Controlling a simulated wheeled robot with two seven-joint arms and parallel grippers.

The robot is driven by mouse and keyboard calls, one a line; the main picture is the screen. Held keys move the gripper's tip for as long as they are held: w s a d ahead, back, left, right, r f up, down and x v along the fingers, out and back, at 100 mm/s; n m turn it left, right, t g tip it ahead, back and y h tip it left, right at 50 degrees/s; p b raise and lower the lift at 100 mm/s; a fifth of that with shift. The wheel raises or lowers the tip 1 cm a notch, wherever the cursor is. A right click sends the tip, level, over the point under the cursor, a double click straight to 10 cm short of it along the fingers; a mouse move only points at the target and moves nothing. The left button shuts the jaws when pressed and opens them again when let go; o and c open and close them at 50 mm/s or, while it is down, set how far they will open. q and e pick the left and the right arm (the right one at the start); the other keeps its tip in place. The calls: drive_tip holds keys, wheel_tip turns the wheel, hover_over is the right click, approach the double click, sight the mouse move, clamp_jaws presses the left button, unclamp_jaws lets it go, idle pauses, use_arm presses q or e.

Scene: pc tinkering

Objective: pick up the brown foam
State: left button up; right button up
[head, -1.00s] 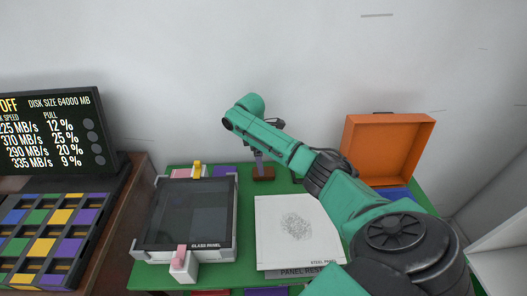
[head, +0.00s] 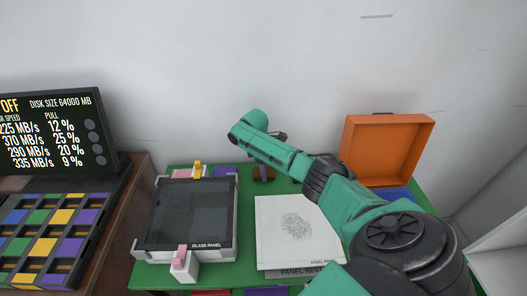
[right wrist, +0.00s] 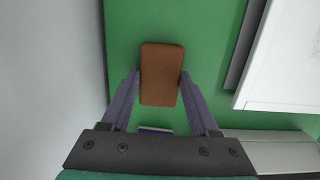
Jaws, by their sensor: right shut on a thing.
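The brown foam (right wrist: 161,75) is a small rounded block, seen over the green surface (right wrist: 210,50) in the right wrist view. In the head view it shows near the back of the green table (head: 264,173), partly covered. My right gripper (right wrist: 160,78) is shut on the brown foam, one purple-grey finger on each side. I cannot tell whether the foam is clear of the surface. My right arm hides most of this gripper in the head view. My left gripper is not in view.
A framed glass panel (head: 190,210) with pink and yellow clamps lies left of the arm. A white steel panel (head: 290,230) lies in front of the foam. An open orange case (head: 388,150) stands at the back right. A display (head: 50,130) and colored grid (head: 45,240) are at left.

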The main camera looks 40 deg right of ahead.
wheel_tip(320, 180, up, 20)
drive_tip(key=p, duration=0.2)
drive_tip(key=shift+p, duration=0.35)
